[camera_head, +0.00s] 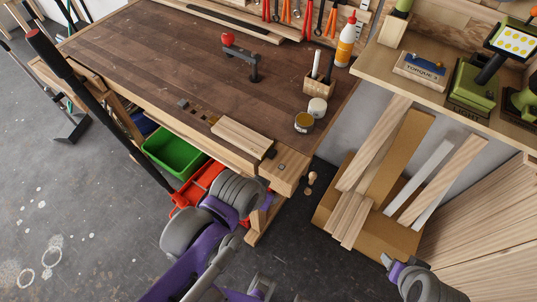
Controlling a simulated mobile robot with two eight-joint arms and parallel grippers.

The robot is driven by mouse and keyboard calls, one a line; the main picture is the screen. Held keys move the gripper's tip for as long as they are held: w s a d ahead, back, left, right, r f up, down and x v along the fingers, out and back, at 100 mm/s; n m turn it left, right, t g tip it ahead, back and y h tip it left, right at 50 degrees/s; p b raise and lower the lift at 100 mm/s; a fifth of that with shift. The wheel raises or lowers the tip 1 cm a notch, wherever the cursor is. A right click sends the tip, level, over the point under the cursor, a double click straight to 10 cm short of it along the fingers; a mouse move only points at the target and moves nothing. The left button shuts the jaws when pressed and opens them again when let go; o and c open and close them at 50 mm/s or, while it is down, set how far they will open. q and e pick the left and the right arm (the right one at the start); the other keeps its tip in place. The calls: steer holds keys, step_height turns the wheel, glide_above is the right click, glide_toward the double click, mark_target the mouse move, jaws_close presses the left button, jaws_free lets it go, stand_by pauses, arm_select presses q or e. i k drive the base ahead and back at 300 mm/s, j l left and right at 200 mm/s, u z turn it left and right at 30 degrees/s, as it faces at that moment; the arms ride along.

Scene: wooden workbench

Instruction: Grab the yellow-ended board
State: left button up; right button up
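Several long boards stand tilted in an open cardboard box (332,213) on the floor at the right. They include a pale wood board (375,140), a wider tan-brown board (402,155), a white board (420,178) and another pale wood board (442,178). Shorter pale pieces (347,220) lean at the box's front. I cannot make out a yellow end on any board; the lower ends are hidden in the box. Purple and grey links of my arms show at the bottom centre and bottom right, apart from the boards. Neither gripper's fingertips can be made out.
The wooden workbench (150,60) fills the upper left, with a glue bottle (346,42), pen holder (318,86) and jars near its right end. A shelf (420,92) with green tools overhangs behind the boards. Green (172,152) and red bins sit below the bench.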

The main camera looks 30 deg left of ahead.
mark_target(256, 144)
steer(key=u, duration=1.4)
